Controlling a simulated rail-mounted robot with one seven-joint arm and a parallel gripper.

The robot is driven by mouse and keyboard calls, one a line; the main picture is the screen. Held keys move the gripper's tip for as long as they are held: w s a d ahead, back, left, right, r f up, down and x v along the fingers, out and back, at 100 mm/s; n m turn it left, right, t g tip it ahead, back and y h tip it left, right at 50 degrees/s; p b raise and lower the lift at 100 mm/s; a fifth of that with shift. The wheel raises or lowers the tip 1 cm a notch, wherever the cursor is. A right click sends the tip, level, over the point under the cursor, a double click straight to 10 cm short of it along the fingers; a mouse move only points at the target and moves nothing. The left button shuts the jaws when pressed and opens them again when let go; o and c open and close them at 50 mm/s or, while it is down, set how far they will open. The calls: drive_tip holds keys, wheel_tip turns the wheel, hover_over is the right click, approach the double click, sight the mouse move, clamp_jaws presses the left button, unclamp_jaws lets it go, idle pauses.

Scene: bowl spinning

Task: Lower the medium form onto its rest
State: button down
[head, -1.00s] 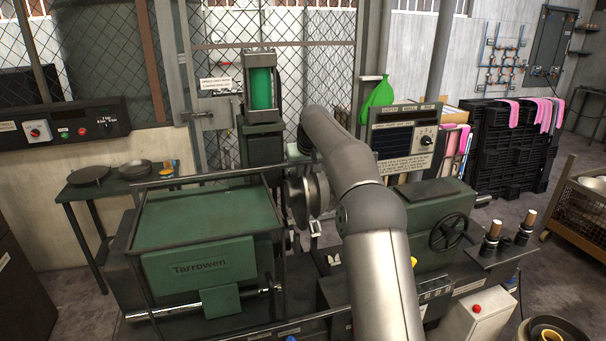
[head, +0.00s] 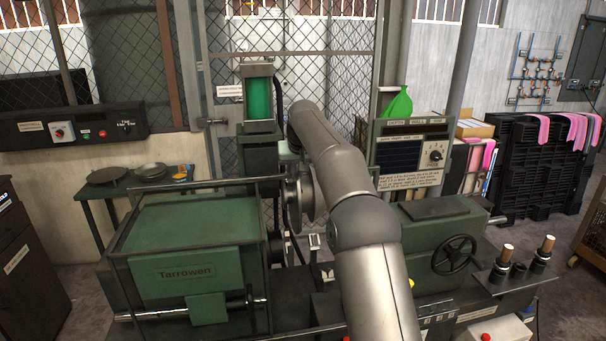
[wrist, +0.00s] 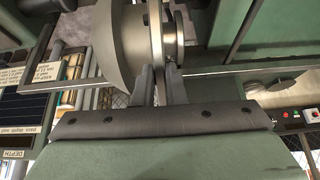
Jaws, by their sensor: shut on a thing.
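The medium form is a grey metal dome with a narrower stepped hub. In the wrist view the form (wrist: 122,40) fills the top middle. My gripper (wrist: 158,82) is shut on it, with one finger on each side of its thin edge between dome and hub. In the head view the form (head: 305,196) shows partly behind my arm, beside the green Tarrowen machine's spindle end. I cannot tell whether it touches the machine there. My fingers are hidden in the head view. I cannot make out the form's rest for certain.
The green machine (head: 185,232) has a railed top at left. A control box with a dial (head: 410,155) and a handwheel (head: 454,254) stand right of my arm. Two wooden-topped posts (head: 544,252) stand on a shelf at right. A side table (head: 140,181) holds dark discs.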

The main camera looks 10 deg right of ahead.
drive_tip(key=shift+v, duration=0.85)
drive_tip(key=s+d+b, duration=0.1)
drive_tip(key=s+b, duration=0.9)
drive_tip(key=s, duration=0.5)
drive_tip(key=s+d+r+b, duration=0.1)
drive_tip(key=s+d+b, duration=0.1)
drive_tip(key=s+b, duration=0.8)
drive_tip(key=shift+s+r+b, duration=0.25)
drive_tip(key=shift+s+b, duration=0.05)
drive_tip(key=shift+s, duration=2.65)
drive_tip(key=shift+d, duration=0.1)
